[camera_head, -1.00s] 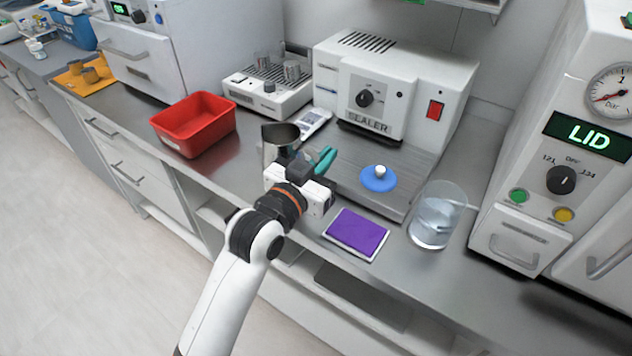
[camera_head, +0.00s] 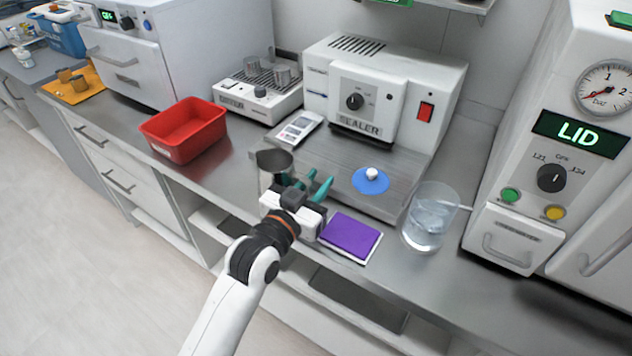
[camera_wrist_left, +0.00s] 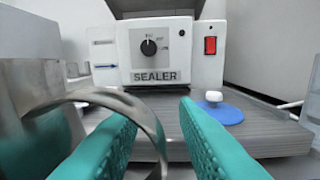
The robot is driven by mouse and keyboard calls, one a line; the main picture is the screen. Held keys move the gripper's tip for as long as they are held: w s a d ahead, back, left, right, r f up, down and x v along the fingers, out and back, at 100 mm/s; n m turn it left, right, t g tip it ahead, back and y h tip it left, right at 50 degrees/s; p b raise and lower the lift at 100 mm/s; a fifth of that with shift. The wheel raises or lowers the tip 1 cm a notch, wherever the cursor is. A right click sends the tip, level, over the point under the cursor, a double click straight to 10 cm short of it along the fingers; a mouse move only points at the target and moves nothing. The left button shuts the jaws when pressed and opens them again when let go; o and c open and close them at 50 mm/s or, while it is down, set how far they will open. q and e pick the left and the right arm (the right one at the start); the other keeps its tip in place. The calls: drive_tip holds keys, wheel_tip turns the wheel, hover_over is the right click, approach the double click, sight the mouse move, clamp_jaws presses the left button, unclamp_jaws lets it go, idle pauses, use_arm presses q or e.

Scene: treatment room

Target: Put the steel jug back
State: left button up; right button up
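The steel jug (camera_head: 268,172) is upright at the front of the steel counter, left of the sealer's plate. Its base is hidden behind my left gripper, so I cannot see whether it touches the counter. My left gripper (camera_head: 306,182) is beside the jug, on its near right side, with teal fingers spread apart. In the left wrist view the jug's looped handle (camera_wrist_left: 150,122) crosses in front of the left finger and comes down in the gap between the fingers (camera_wrist_left: 158,125). My right gripper is not in view.
A red bin (camera_head: 160,148) stands to the left. The sealer (camera_head: 440,82) is behind, with a blue disc (camera_head: 362,187) on its plate. A purple pad (camera_head: 350,237) and a glass beaker (camera_head: 428,222) lie to the right. An orange mat (camera_head: 88,95) is far left.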

use_arm(q)
drive_tip(key=shift+r, duration=0.1)
drive_tip(key=v, duration=1.2)
drive_tip(key=shift+b, duration=0.3)
